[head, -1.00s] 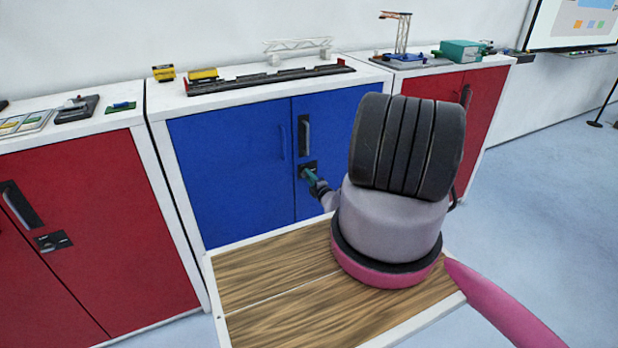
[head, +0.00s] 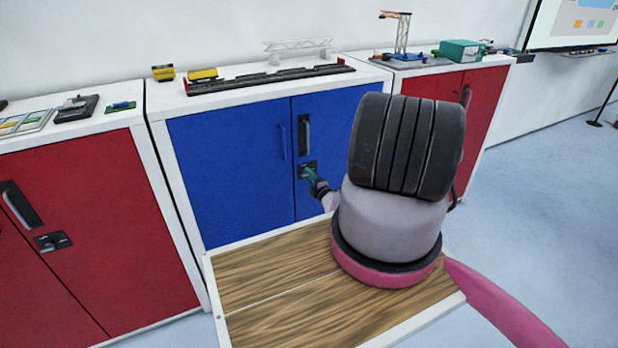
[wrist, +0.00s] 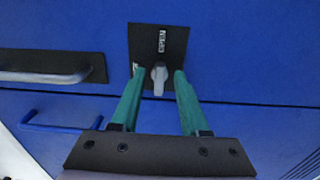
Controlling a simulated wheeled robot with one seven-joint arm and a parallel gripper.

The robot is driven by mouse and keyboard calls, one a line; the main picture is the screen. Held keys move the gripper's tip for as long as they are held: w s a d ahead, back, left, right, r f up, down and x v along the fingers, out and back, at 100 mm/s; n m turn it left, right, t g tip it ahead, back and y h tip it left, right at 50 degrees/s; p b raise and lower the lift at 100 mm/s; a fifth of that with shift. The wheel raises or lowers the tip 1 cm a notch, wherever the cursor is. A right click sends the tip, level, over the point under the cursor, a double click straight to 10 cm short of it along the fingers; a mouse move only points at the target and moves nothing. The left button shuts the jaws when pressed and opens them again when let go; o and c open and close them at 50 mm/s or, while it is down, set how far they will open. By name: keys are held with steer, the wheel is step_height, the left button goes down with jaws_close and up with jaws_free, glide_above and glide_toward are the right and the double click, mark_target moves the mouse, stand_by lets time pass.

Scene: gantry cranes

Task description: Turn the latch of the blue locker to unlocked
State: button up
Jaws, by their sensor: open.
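The blue locker (head: 230,165) stands ahead with both its doors closed. Its latch is a small grey knob (wrist: 159,78) on a black plate (wrist: 172,42) with a small white label, which I see in the wrist view. My gripper (wrist: 156,84) is open, with its two green fingers on either side of the knob; I cannot tell whether they touch it. In the head view my gripper (head: 311,175) is at the latch plate (head: 303,166) and hides most of the knob. The label is too small to read surely.
A dark door handle (head: 304,135) is above the latch. Red lockers stand to the left (head: 90,220) and right (head: 470,110). Model tracks (head: 270,79) and a white truss (head: 297,47) lie on the blue locker's top. Open floor (head: 550,200) shows at the right.

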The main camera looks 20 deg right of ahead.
steer(key=s, duration=1)
steer(key=shift+s+d, duration=0.15)
steer(key=shift+s, duration=0.1)
